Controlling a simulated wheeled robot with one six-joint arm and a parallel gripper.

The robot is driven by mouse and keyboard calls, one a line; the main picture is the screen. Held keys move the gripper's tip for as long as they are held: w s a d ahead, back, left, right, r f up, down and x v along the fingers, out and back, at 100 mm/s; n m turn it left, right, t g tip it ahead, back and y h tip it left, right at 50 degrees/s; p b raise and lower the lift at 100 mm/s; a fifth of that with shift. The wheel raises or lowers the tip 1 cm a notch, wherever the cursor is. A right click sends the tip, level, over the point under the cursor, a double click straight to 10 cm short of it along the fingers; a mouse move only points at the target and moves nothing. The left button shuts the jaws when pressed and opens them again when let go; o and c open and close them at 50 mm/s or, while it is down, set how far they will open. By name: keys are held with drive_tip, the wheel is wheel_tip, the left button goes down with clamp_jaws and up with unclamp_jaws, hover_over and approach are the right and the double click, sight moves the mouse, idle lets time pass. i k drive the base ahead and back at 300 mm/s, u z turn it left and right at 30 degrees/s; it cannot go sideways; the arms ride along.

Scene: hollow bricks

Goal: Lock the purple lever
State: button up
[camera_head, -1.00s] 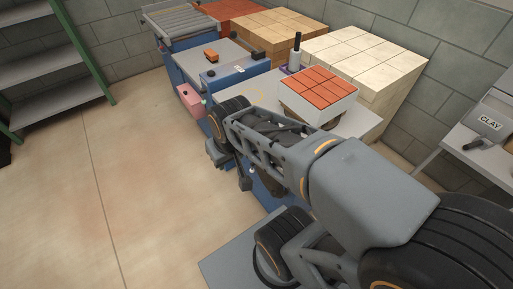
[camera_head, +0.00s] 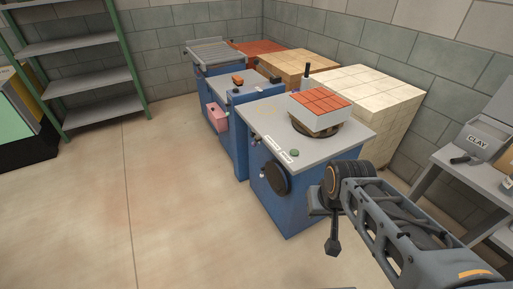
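An upright lever with a black handle (camera_head: 306,71) stands behind the tray of red bricks on the nearer blue machine. Its lower part looked purplish a second ago and is now mostly hidden by the tray. I cannot tell whether it is locked. My gripper (camera_head: 333,245) hangs to the right of the machine's front, apart from the lever. It is dark and small, and its fingers cannot be told apart.
The nearer machine (camera_head: 262,122) has a black handwheel (camera_head: 275,177), a green button (camera_head: 295,153) and a tray of red bricks (camera_head: 319,107). Pale blocks (camera_head: 375,90) stack behind it. A grey table (camera_head: 440,165) stands right. The floor (camera_head: 185,195) at left is clear.

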sight(253, 143)
drive_tip(key=u, duration=0.7)
drive_tip(key=i, duration=0.65)
drive_tip(key=u, duration=0.95)
drive_tip(key=i, duration=0.75)
drive_tip(key=z, duration=0.1)
